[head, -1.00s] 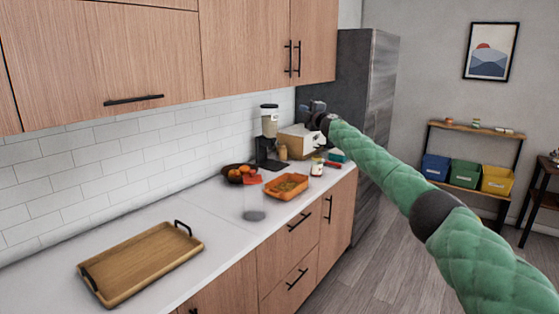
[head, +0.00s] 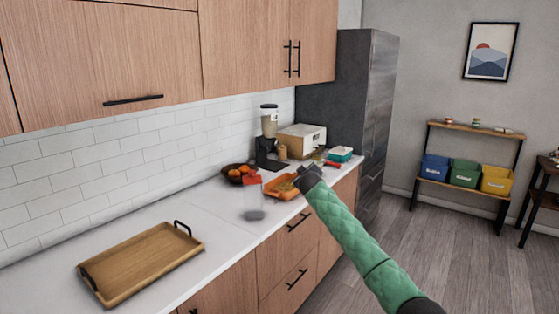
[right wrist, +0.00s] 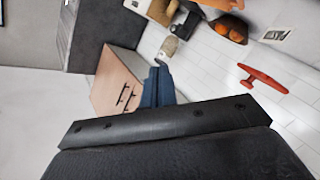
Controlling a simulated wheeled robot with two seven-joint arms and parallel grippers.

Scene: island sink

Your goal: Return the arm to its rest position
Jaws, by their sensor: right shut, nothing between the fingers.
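My right arm (head: 352,238), with a green quilted cover, comes in from the bottom right of the head view. My right gripper (head: 308,178) is over the counter's front edge, overlapping the right end of the orange tray (head: 283,196) in the picture. In the right wrist view the dark blue-grey fingers (right wrist: 158,86) are together and hold nothing. My left gripper is not in view.
A wooden tray (head: 140,262) lies on the near counter. A fruit bowl (head: 238,174), a grinder-like appliance (head: 268,140), a white-fronted box (head: 302,140) and a teal container (head: 340,153) stand farther back. A tall dark fridge (head: 345,90) ends the counter.

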